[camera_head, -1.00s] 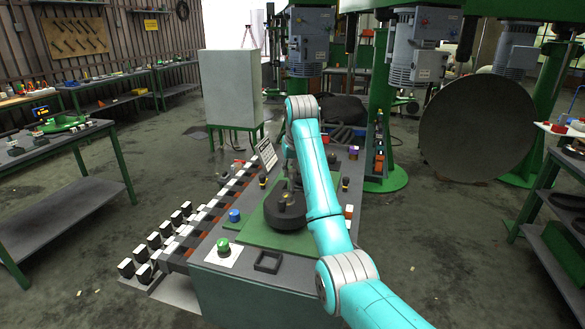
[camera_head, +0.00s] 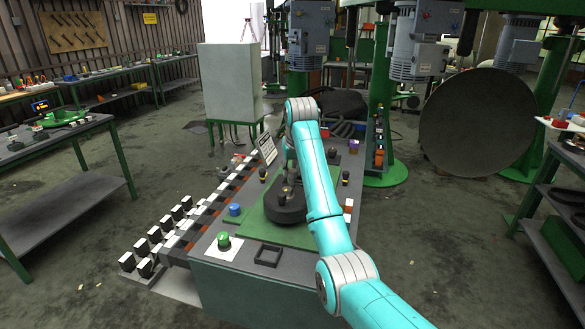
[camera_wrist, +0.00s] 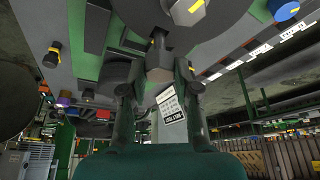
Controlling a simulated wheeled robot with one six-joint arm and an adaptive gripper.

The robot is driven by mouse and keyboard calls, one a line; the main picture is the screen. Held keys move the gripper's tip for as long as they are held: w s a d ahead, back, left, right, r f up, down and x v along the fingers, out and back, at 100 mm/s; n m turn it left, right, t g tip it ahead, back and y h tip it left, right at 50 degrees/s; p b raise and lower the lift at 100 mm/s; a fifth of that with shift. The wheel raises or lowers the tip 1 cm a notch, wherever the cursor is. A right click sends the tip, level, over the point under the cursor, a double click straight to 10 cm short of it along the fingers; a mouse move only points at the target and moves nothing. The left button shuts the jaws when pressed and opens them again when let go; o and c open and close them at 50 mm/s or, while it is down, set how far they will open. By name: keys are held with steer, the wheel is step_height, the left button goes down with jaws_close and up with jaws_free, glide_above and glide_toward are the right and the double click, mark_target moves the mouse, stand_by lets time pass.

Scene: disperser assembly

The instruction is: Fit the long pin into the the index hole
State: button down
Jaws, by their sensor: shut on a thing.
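My gripper (camera_wrist: 158,80) points at the workbench in the wrist view, its two dark fingers closed around a dark pin with a yellow mark (camera_wrist: 157,38), which I take as the long pin. The pin's far end is close to a round dark disc (camera_wrist: 215,42); I cannot tell whether it touches or enters it. In the head view the disc (camera_head: 287,214) lies on a green plate (camera_head: 255,229), and my teal arm mostly hides the gripper. I cannot make out the index hole.
Other yellow-marked dark pins (camera_wrist: 51,54) stand around the plate.

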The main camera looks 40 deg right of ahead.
steer(key=shift+f, duration=1.7)
steer(key=c, duration=0.8)
jaws_free()
steer(key=shift+o, duration=0.2)
steer(key=shift+v, duration=3.8)
